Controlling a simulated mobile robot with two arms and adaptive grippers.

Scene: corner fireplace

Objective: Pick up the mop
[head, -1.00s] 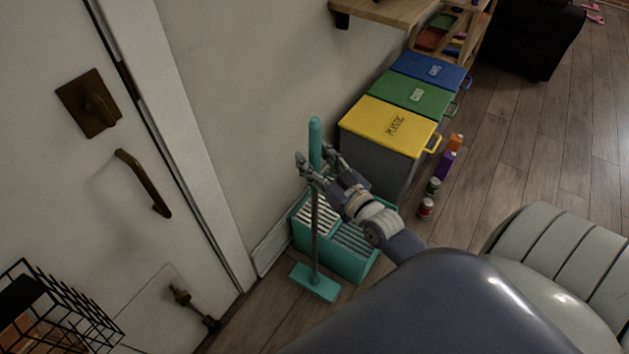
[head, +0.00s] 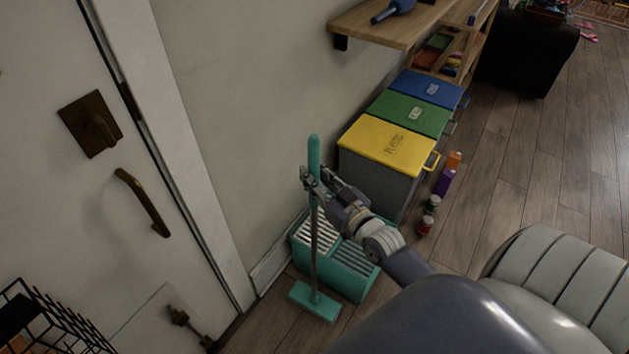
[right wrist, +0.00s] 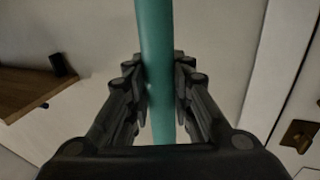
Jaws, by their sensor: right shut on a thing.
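The mop (head: 315,246) stands nearly upright in the head view, with a teal upper handle, a grey lower pole and a flat teal head (head: 315,300) low down by the floor. I cannot tell whether the head touches the floor. My right gripper (head: 310,180) is shut on the handle. In the right wrist view the teal handle (right wrist: 156,60) runs between the two fingers of the right gripper (right wrist: 160,95), which press on it from both sides. My left gripper is not in view.
A teal bucket (head: 350,268) stands on the floor just behind the mop. Yellow, green and blue lidded bins (head: 388,146) line the wall, with several small cans (head: 432,205) beside them. A door (head: 60,190) is at left, a wire basket (head: 45,325) at lower left.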

